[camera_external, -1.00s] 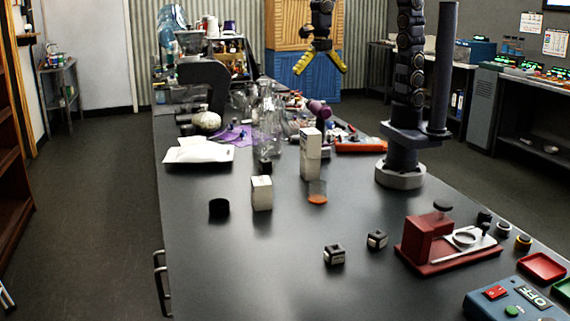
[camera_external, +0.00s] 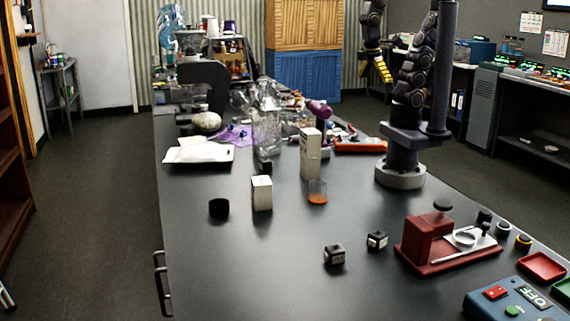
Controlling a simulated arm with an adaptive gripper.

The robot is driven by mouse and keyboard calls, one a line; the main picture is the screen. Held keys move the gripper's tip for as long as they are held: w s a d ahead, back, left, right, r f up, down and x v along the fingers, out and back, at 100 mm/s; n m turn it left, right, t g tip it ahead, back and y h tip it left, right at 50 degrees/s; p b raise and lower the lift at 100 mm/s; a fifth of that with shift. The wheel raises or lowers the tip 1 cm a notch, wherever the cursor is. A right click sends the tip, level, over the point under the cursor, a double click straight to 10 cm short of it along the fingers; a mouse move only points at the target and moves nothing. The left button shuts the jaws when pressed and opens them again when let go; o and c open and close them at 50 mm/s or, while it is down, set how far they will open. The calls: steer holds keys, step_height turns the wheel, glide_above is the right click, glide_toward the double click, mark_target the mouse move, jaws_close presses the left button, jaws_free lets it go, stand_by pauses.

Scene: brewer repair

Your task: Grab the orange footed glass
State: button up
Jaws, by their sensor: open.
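The orange footed glass (camera_external: 317,192) stands upright on the dark table, a small clear glass with orange at its bottom. It is just in front of a tall white box (camera_external: 310,154), close to it; I cannot tell if they touch. My gripper (camera_external: 376,72) has yellow fingers pointing down and is open and empty. It hangs high toward the back right, beside my arm's column, well away from the glass.
A smaller white box (camera_external: 262,193) and a black cup (camera_external: 219,208) stand left of the glass. Two small dark cubes (camera_external: 334,254) and a red device (camera_external: 440,243) lie nearer. Clear glassware (camera_external: 266,132) crowds the back. The left front of the table is free.

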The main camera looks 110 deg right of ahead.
steer(key=shift+s+f+m, duration=0.1)
steer(key=shift+s+m, duration=0.2)
steer(key=shift+c, duration=0.8)
